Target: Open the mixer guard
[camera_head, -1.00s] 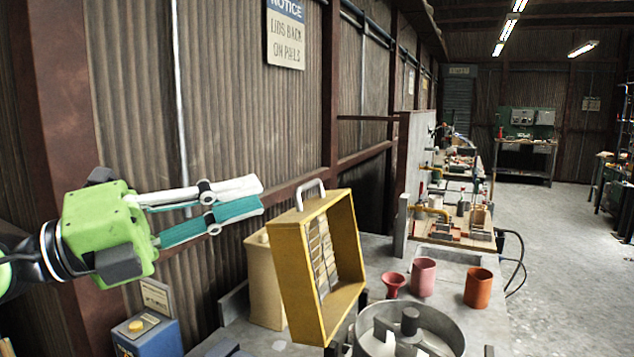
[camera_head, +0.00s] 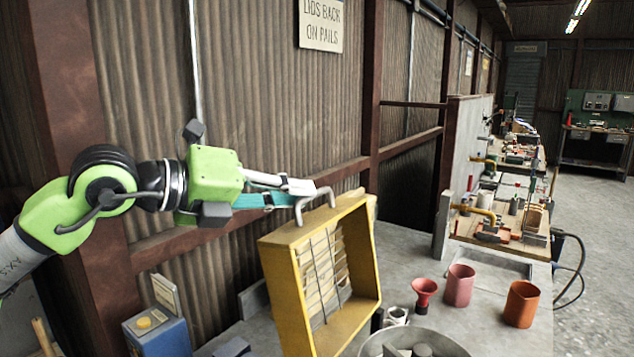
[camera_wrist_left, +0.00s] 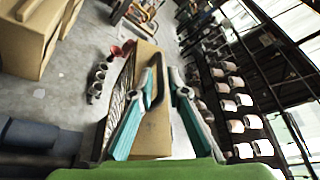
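The mixer guard (camera_head: 372,262) is a yellow box-like frame with wire bars across it. It stands tilted on edge behind the round metal mixer bowl (camera_head: 440,340), which is cut off at the bottom. A grey bent handle (camera_head: 315,205) is on the guard's top. My left gripper (camera_head: 302,192) comes in from the left, its fingertips at the handle. In the left wrist view my gripper (camera_wrist_left: 160,85) has its fingers apart, with the dark handle (camera_wrist_left: 154,90) between them. I cannot tell whether either finger touches it. My right gripper is not in view.
A red funnel (camera_head: 425,292), a pink cup (camera_head: 459,286) and an orange cup (camera_head: 521,304) stand on the grey bench right of the guard. A blue box with a yellow button (camera_head: 157,333) is at lower left. A corrugated wall runs behind my left arm.

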